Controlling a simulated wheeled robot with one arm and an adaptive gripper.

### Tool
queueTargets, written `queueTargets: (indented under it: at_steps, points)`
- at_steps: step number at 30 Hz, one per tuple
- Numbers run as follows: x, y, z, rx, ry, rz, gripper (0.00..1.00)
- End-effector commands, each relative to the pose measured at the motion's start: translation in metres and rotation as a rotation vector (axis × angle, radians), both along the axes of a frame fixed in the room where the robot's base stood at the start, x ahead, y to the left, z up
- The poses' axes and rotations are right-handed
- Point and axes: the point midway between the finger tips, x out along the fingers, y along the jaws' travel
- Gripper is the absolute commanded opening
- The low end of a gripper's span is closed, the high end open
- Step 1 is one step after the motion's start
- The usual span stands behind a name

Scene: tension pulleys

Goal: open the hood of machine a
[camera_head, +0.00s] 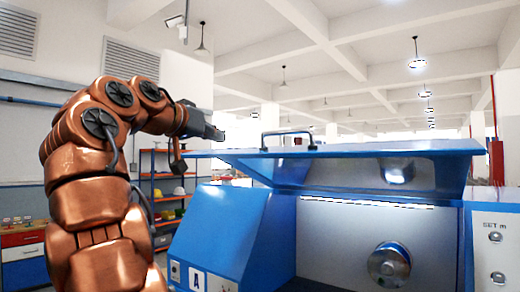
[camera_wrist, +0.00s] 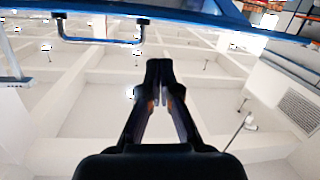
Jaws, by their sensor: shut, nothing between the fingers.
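Machine a (camera_head: 222,235) is a blue machine with a white "A" label on its front left. Its hood (camera_head: 405,150) is swung up and stands out roughly level, so the pale inside with a round metal chuck (camera_head: 389,265) shows. The hood handle (camera_head: 288,140) is on the upper side of the hood; in the wrist view, the handle (camera_wrist: 100,40) hangs from the blue edge at the upper left. My gripper (camera_head: 220,134) is left of the handle and apart from it. In the wrist view my gripper (camera_wrist: 159,68) has its fingers together, with nothing held.
A control panel (camera_head: 495,250) with knobs is at the machine's right. Behind my arm stand orange-framed shelves (camera_head: 170,185) and a red and blue cabinet (camera_head: 22,255). The space above the hood looks clear up to the ceiling.

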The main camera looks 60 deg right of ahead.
Motion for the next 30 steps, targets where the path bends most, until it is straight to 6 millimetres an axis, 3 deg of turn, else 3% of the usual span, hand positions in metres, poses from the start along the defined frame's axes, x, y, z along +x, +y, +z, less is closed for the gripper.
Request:
queueTargets:
  at_steps: [6,14,30]
  points:
    - [-0.034,-0.002,0.022,-0.084,-0.118,-0.095,0.00]
    - [-0.046,-0.008,0.026,-0.105,-0.151,-0.123,0.00]
    - [-0.063,-0.095,0.021,-0.103,-0.149,-0.121,0.00]
